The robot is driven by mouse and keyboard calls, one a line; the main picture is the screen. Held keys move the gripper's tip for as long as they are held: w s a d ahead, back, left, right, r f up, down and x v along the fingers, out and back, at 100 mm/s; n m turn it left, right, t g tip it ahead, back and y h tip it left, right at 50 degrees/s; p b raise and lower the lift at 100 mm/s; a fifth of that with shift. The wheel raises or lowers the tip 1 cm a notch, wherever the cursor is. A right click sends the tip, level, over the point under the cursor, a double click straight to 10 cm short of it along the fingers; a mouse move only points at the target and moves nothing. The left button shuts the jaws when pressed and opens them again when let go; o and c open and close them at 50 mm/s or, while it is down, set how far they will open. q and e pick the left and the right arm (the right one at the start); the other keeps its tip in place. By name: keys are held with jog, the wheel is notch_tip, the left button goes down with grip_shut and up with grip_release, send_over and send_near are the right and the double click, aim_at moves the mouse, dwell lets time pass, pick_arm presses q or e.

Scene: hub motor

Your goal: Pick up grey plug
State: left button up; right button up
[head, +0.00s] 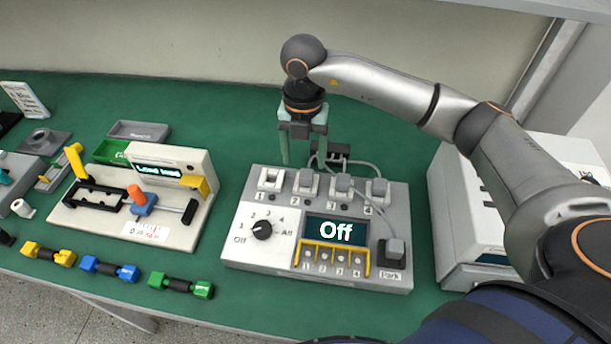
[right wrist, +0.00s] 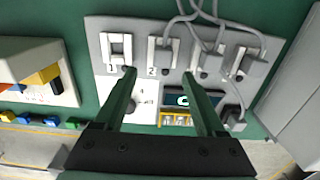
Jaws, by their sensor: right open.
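Grey plugs sit in the upper row of the grey panel box (head: 232,245): one at position 2 (head: 308,183), one at 3 (head: 341,186), one at 4 (head: 378,191). Another grey plug (head: 395,250) sits at the Park spot, with a cable; it also shows in the right wrist view (right wrist: 232,115). Position 1 holds a white socket (head: 270,179) without a plug. My right gripper (head: 304,163) is open and empty, pointing down above the row's back edge. In the right wrist view its fingers (right wrist: 160,75) spread below the position 2 plug (right wrist: 163,55). My left gripper is out of view.
Cables loop behind the panel from a black block (head: 330,150). A load test stand (head: 120,222) is on the left, a white box (head: 465,225) close on the right. Coloured connectors (head: 110,269) lie in front.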

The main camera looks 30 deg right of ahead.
aim_at(306, 173)
jog(key=shift+w+d+f+p, duration=0.1)
jog(key=shift+d+f+p, duration=0.15)
jog(key=shift+f, duration=1.3)
jog(key=shift+w+d+f+p, duration=0.1)
jog(key=shift+f+p, duration=0.1)
jog(key=shift+f, duration=1.35)
jog(key=shift+c, duration=0.4)
grip_shut()
